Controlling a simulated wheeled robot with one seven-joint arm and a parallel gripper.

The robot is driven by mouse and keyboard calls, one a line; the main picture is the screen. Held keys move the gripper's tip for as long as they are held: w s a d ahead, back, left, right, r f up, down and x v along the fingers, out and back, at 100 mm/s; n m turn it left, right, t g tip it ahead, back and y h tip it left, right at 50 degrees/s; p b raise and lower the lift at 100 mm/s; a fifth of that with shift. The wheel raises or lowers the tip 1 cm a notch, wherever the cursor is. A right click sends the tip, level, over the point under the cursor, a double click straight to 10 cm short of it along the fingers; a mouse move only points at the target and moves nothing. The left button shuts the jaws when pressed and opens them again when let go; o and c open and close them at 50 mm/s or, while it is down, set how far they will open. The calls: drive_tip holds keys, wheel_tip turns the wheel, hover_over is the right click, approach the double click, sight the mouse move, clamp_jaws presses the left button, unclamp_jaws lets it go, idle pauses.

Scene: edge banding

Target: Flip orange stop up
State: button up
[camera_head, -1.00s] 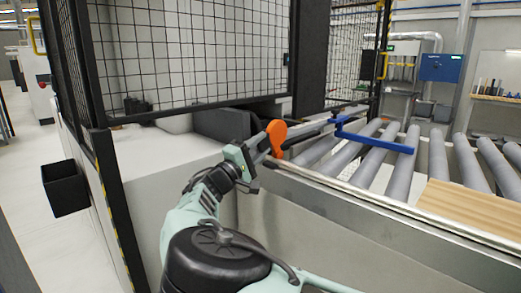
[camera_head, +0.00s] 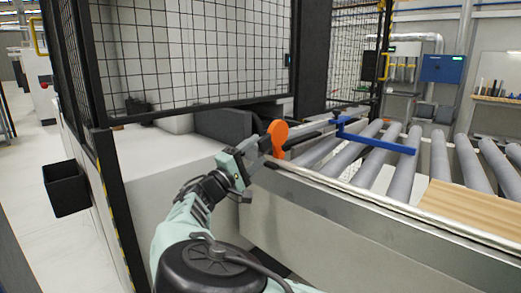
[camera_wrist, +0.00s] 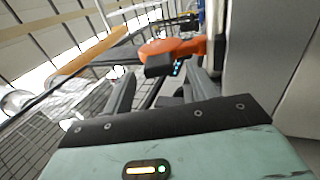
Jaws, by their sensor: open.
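The orange stop (camera_head: 278,136) is a rounded orange plate at the left end of the conveyor's side rail, and it stands upright in the head view. In the wrist view the orange stop (camera_wrist: 172,47) shows just ahead of the fingers, with a dark block at its near end. My gripper (camera_head: 264,146) is close beside the stop, on its left. In the wrist view my gripper (camera_wrist: 160,88) has its two dark fingers apart with nothing seen between them. I cannot tell whether a finger touches the stop.
A blue bracket (camera_head: 375,140) lies over the grey rollers (camera_head: 352,155). A wooden board (camera_head: 465,205) rests on the rollers at right. The metal rail (camera_head: 370,200) runs along the front. A black mesh guard (camera_head: 190,50) stands behind the arm at left.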

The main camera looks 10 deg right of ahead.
drive_tip(key=b+v, duration=0.1)
drive_tip(key=v, duration=1.3)
drive_tip(key=shift+a, duration=0.15)
drive_tip(key=shift+f, duration=0.1)
drive_tip(key=d+f+g+y, duration=0.1)
drive_tip(key=d+f+g, duration=0.15)
drive_tip(key=d, duration=0.25)
drive_tip(key=d+f+m+g+y, duration=0.1)
drive_tip(key=d+f+g, duration=0.15)
drive_tip(key=d, duration=0.25)
drive_tip(key=d+f+g+y, duration=0.1)
drive_tip(key=d+g, duration=0.2)
drive_tip(key=d, duration=0.2)
drive_tip(key=s+d+f+g+y, duration=0.4)
drive_tip(key=s+f+y, duration=0.15)
drive_tip(key=s, duration=0.25)
drive_tip(key=s+a+r+y, duration=0.1)
drive_tip(key=s+r+y, duration=0.15)
drive_tip(key=s, duration=0.65)
drive_tip(key=s+a+r+n+g+y, duration=0.15)
drive_tip(key=s+y, duration=0.25)
drive_tip(key=s, duration=0.6)
drive_tip(key=s+a+r+y, duration=0.1)
drive_tip(key=s+r+y, duration=0.25)
drive_tip(key=s, duration=0.55)
wheel_tip(320, 180, up, 12)
drive_tip(key=p, duration=1.2)
drive_tip(key=shift+s+p, duration=0.25)
drive_tip(key=shift+p, duration=0.05)
